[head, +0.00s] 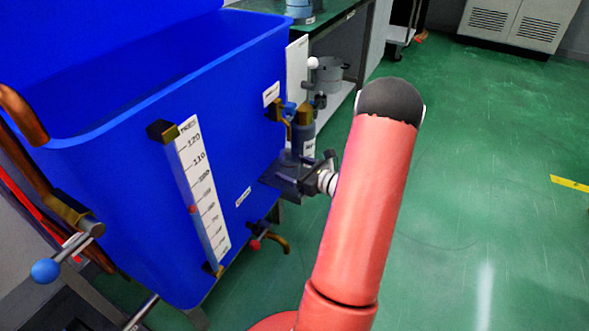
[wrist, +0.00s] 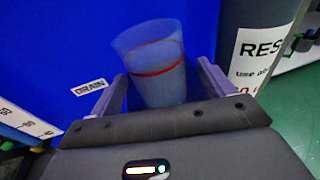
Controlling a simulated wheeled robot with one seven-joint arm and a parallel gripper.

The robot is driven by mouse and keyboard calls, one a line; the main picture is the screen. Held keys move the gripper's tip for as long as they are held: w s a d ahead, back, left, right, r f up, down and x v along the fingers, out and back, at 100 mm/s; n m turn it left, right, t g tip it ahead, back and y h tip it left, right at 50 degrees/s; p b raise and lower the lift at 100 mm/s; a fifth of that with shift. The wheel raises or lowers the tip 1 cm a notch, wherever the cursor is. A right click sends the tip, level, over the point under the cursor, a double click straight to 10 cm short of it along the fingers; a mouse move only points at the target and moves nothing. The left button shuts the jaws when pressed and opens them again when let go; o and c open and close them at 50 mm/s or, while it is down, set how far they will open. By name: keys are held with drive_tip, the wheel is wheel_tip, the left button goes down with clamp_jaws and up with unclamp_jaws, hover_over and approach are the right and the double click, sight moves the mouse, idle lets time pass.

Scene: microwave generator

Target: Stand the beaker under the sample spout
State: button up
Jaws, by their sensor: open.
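A translucent beaker (wrist: 152,82) with a red band stands slightly tilted in the wrist view, between my gripper's two fingers (wrist: 163,70). The fingers are apart, with a visible gap on at least the right side. In the head view my gripper (head: 287,178) is beside the blue tank, and the beaker cannot be made out there. A brass spout with a blue handle (head: 289,112) is on the tank's right side, near a small label too small to read. A lower brass spout with a red handle (head: 270,239) is near the tank's bottom.
The large blue tank (head: 130,190) fills the left, with a level scale (head: 203,195) on its front. A DRAIN label (wrist: 90,87) is on its wall. A grey container marked RES (wrist: 258,30) stands to the right. Green floor is clear at right.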

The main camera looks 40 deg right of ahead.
drive_tip(key=shift+r, duration=0.25)
drive_tip(key=v, duration=1.2)
drive_tip(key=shift+f, duration=0.15)
